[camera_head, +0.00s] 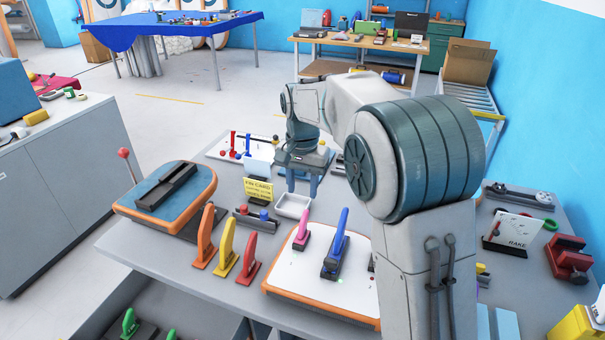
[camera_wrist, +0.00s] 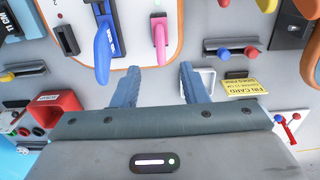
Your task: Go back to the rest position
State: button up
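My gripper (camera_head: 302,183) hangs above the workbench, just behind the white tray (camera_head: 293,205) in the head view. Its two blue fingers are apart with nothing between them, as the wrist view (camera_wrist: 160,84) also shows. The white board with an orange rim (camera_head: 293,278) lies at the front of the bench. A blue fin (camera_head: 338,238) and a pink fin (camera_head: 303,229) stand upright on it. Both fins also show in the wrist view, blue (camera_wrist: 104,48) and pink (camera_wrist: 160,38), beyond the fingertips and apart from them. My arm hides the board's right part.
Orange (camera_head: 205,237), yellow (camera_head: 226,247) and red (camera_head: 248,260) fins stand left of the white board. A yellow fin card (camera_head: 258,190) stands near my gripper. A blue-topped board (camera_head: 172,190) lies at left. A red clamp-like object (camera_head: 570,258) sits at right. Open floor lies behind the bench.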

jog(key=s+d+r+n+t, duration=0.2)
jog(key=s+d+r, duration=0.2)
jog(key=s+d, duration=0.75)
jog(key=s+d+f+n, duration=0.1)
jog(key=s+d+f, duration=0.1)
jog(key=s, duration=0.5)
jog(key=s+d+f+n+t, duration=0.1)
jog(key=s+d+f, duration=0.1)
jog(key=s, duration=0.6)
jog(key=shift+a, duration=0.15)
